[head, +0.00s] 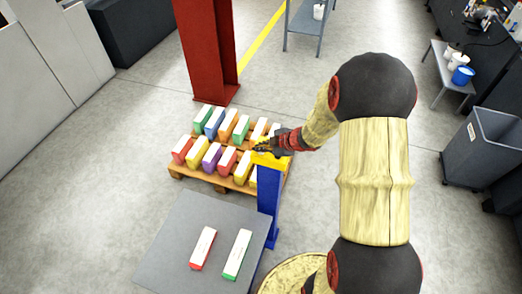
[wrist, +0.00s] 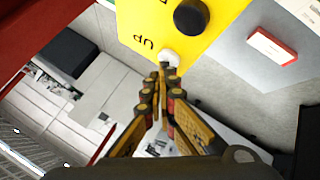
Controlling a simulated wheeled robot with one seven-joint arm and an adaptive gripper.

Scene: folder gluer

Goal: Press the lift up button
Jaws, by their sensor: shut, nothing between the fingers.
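A yellow control box (head: 270,160) sits on top of a blue post (head: 268,205) beside the lift table. In the wrist view, its yellow face (wrist: 205,25) carries a white round button (wrist: 169,58) with the label "Up" beside it, seen upside down. A larger black round button (wrist: 191,16) is above it, its label cut off. My gripper (wrist: 163,72) is shut and empty, its fingertips right at the lower edge of the white button; I cannot tell whether they touch it. In the head view my gripper (head: 263,147) is at the box, and the buttons are hidden.
A grey lift table (head: 170,235) bears a red-sided and a green-sided carton bundle. A wooden pallet (head: 205,181) with several coloured bundles stands behind it, near a red column (head: 205,50). A grey bin (head: 485,150) stands at right. Floor at left is clear.

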